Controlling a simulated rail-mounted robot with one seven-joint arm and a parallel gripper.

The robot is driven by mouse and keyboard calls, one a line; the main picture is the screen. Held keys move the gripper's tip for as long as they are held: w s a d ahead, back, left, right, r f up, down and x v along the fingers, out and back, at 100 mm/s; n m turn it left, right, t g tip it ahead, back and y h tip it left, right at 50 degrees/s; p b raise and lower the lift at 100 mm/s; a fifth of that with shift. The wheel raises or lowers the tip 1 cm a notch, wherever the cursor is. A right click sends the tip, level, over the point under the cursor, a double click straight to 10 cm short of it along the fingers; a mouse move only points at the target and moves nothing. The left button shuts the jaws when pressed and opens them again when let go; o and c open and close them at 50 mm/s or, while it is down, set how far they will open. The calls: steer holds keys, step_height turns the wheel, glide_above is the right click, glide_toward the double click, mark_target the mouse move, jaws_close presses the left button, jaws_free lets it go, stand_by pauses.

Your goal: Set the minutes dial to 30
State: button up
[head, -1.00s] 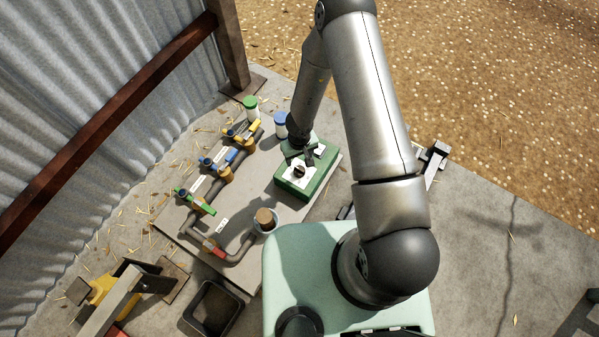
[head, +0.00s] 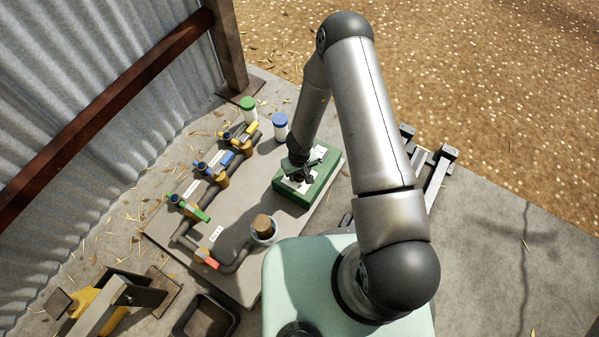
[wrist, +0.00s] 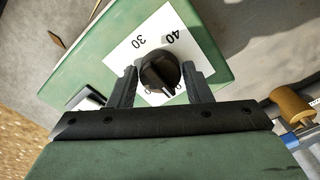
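A green box (head: 308,188) stands on the grey board under my arm. In the wrist view its top (wrist: 200,45) carries a white label with the numbers 30 and 40 in sight. A black round dial (wrist: 160,72) sits on that label. The lower numbers are partly hidden by my gripper. My gripper (wrist: 160,80) is over the box, with one finger on each side of the dial. Gaps seem to show between fingers and dial, though contact is hard to judge. In the head view the gripper (head: 299,175) is small and partly covers the label.
Left of the box, a pipe run (head: 222,180) with green, blue, yellow and red valve handles lies on the board (head: 165,238). A blue-lidded jar (head: 280,127) and a green-lidded jar (head: 249,110) stand behind. A cork-topped cup (head: 264,229) is in front.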

steer(key=c, duration=0.5)
